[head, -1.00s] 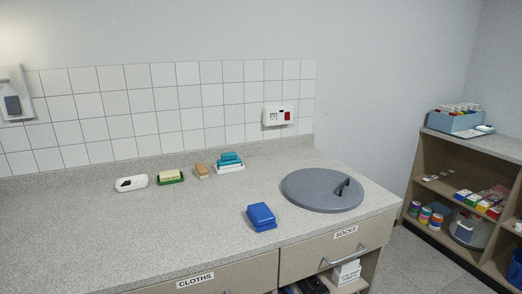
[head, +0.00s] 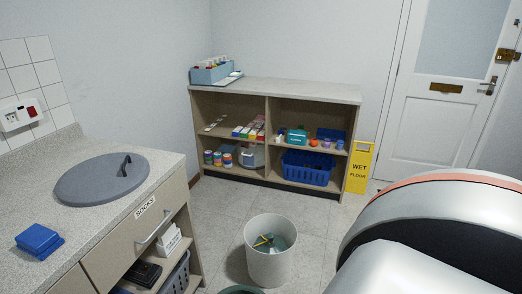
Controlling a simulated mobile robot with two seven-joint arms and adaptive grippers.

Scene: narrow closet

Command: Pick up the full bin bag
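I cannot make out a full bin bag in the head view. A pale grey-white open bin or bucket (head: 268,262) stands on the floor in the lower middle. Something teal and yellow (head: 267,242) lies inside it, too small to name. The top of a dark green rounded object (head: 241,290) shows at the bottom edge, mostly cut off. Neither of my grippers is in view. A large white and silver part with an orange band, probably my own arm, fills the lower right and hides the floor there.
A worktop (head: 110,225) with a round grey lid (head: 102,180) and a blue box (head: 39,240) is on the left, above a drawer marked SOCKS. A low shelf unit (head: 280,92) stands at the back. A yellow wet-floor sign (head: 360,167) stands beside it, near a white door (head: 440,110). Tiled floor between is clear.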

